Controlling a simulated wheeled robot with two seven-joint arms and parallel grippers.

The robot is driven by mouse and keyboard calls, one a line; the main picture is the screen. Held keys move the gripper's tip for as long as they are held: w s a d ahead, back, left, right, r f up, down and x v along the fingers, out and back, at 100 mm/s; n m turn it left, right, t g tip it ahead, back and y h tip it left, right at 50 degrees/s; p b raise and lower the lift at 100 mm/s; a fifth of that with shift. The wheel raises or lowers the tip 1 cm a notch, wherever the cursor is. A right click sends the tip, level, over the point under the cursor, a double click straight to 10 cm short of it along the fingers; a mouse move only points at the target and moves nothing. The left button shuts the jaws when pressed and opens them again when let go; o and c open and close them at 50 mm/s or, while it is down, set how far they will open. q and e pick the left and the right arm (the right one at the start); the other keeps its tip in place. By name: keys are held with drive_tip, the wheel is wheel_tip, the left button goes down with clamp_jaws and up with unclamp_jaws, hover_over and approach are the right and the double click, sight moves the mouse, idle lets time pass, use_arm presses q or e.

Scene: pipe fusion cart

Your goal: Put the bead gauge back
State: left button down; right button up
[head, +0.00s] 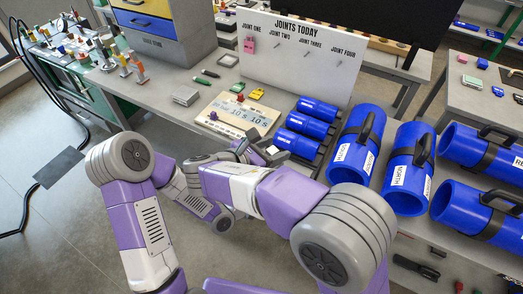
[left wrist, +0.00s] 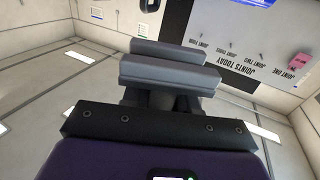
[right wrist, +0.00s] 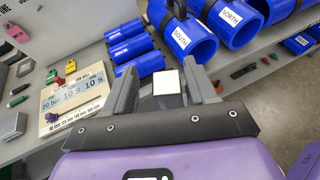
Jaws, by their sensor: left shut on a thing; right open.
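I cannot surely pick out the bead gauge. My left gripper (left wrist: 167,62) is shut, with its two dark finger pads close together in the left wrist view; what it grips is hidden there. In the head view the left gripper is largely hidden behind my right arm. My right gripper (head: 257,150) is open at the front of the bench, below the display panel (head: 238,112). In the right wrist view a small pale-topped block (right wrist: 167,82) shows between the fingers of the right gripper (right wrist: 158,95); I cannot tell whether they touch it.
Blue pipe pieces (head: 318,107) lie right of the panel, and large clamped blue pipes (head: 355,150) stand farther right. The joints board (head: 300,60) rises behind, with a pink tag (head: 249,45) on its first hook. A grey block (head: 185,96) and small coloured pieces (head: 256,94) lie around the panel.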

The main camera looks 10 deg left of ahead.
drive_tip(key=shift+w+d+f, duration=0.2)
drive_tip(key=shift+w+d, duration=0.05)
drive_tip(key=shift+w, duration=0.05)
drive_tip(key=shift+a, duration=0.1)
clamp_jaws()
use_arm(q)
drive_tip(key=c, duration=0.9)
unclamp_jaws()
drive_tip(key=shift+d, duration=0.1)
drive_tip(key=shift+o, duration=0.6)
drive_tip(key=shift+f, duration=0.1)
